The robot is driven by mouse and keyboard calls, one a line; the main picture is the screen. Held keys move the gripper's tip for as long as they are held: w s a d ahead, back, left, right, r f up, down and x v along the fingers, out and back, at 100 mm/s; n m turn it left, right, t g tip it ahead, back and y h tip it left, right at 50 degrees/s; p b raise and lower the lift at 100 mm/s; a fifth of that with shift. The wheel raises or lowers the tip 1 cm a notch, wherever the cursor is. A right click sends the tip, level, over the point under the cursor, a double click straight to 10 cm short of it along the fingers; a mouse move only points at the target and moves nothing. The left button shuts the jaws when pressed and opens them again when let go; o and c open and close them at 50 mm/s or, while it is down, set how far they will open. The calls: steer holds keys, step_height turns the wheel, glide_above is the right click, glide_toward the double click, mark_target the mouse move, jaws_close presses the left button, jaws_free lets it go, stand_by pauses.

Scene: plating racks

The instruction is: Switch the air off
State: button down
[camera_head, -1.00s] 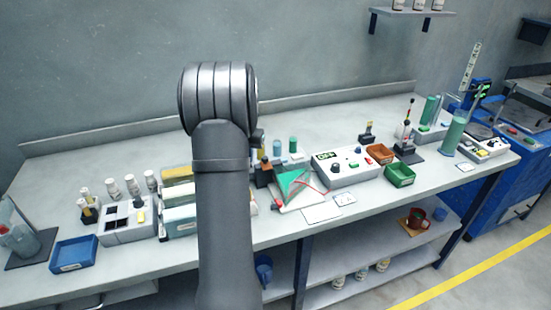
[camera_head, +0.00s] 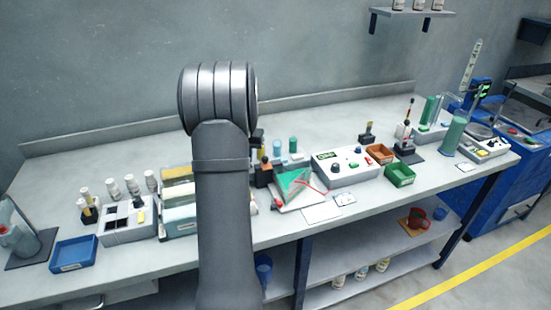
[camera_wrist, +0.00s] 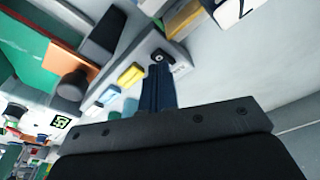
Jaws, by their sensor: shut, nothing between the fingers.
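In the wrist view, my gripper (camera_wrist: 160,72) is shut and empty, its dark blue fingers together. The fingertips are at a small round black knob (camera_wrist: 162,57) on the end of a long grey box (camera_wrist: 144,52); I cannot tell whether they touch it. A small printed label (camera_wrist: 181,69) sits beside the knob, too small to read. Yellow (camera_wrist: 131,74) and light blue (camera_wrist: 113,103) pieces lie along the box. I cannot tell from the picture whether the knob stands on or off. In the head view, my arm hides the fingers and this box.
A control box (camera_head: 347,168) with knobs and a lit display stands right of my arm. The bench's back strip is mostly clear.

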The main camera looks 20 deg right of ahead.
steer(key=shift+f, duration=0.9)
stand_by(0.5)
steer(key=shift+r, duration=3.5)
steer(key=shift+f, duration=3.45)
steer(key=shift+r, duration=0.2)
